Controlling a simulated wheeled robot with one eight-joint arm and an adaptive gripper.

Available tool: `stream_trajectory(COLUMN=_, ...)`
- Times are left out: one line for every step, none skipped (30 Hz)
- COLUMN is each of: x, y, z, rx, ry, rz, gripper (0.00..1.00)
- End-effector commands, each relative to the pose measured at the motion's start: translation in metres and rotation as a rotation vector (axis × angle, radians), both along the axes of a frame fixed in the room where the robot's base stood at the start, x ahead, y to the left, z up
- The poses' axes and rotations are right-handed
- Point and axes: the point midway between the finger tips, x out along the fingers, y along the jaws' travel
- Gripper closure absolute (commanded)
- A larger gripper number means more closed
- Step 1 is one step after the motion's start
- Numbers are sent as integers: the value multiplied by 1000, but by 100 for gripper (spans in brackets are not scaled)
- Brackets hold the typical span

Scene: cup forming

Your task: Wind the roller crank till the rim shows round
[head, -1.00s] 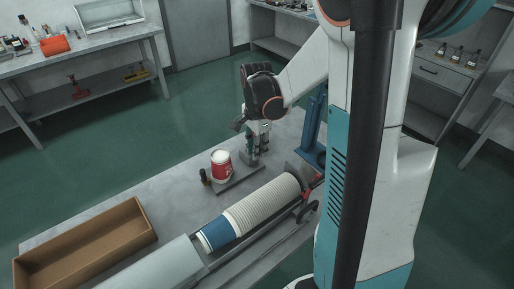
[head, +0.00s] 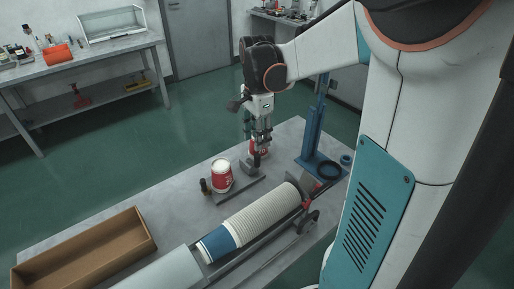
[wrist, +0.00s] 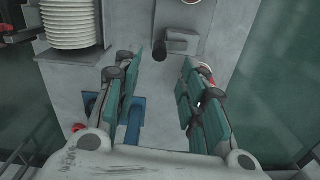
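A red and white paper cup (head: 222,178) stands upright on a grey base plate (head: 240,190) on the bench. A small dark upright handle (head: 205,186) is just left of it. My gripper (head: 259,145) points down over the plate's far right end. A dark knob (head: 256,160) sits below its fingers. In the wrist view my gripper (wrist: 168,78) is open, its green-padded fingers apart, and a dark cylindrical knob (wrist: 178,42) lies beyond the tips. I cannot tell for sure whether this knob is the crank. Another red cup (head: 264,148) is partly hidden behind my fingers.
A long stack of white cups (head: 265,215) lies in a trough in front, its blue end (head: 217,241) to the left. A blue stand (head: 314,140) rises at the right. An open cardboard box (head: 85,250) is at the left. The bench between box and plate is clear.

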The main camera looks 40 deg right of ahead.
Motion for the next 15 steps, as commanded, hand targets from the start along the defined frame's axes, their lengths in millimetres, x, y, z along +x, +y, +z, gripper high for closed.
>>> stream_trajectory(x=0, y=0, z=8, rx=0, ry=0, rz=0, gripper=62)
stream_trajectory(x=0, y=0, z=12, rx=0, ry=0, rz=0, gripper=62)
stream_trajectory(x=0, y=0, z=17, rx=0, ry=0, rz=0, gripper=62)
stream_trajectory(x=0, y=0, z=19, rx=0, ry=0, rz=0, gripper=62)
stream_trajectory(x=0, y=0, z=22, rx=0, ry=0, rz=0, gripper=62)
stream_trajectory(x=0, y=0, z=25, rx=0, ry=0, rz=0, gripper=62)
stream_trajectory(x=0, y=0, z=26, rx=0, ry=0, rz=0, gripper=62)
stream_trajectory(x=0, y=0, z=28, rx=0, ry=0, rz=0, gripper=62)
stream_trajectory(x=0, y=0, z=29, rx=0, ry=0, rz=0, gripper=62)
stream_trajectory(x=0, y=0, z=29, rx=0, ry=0, rz=0, gripper=62)
stream_trajectory(x=0, y=0, z=30, rx=0, ry=0, rz=0, gripper=62)
stream_trajectory(x=0, y=0, z=30, rx=0, ry=0, rz=0, gripper=62)
stream_trajectory(x=0, y=0, z=30, rx=0, ry=0, rz=0, gripper=62)
stream_trajectory(x=0, y=0, z=30, rx=0, ry=0, rz=0, gripper=62)
stream_trajectory(x=0, y=0, z=30, rx=0, ry=0, rz=0, gripper=62)
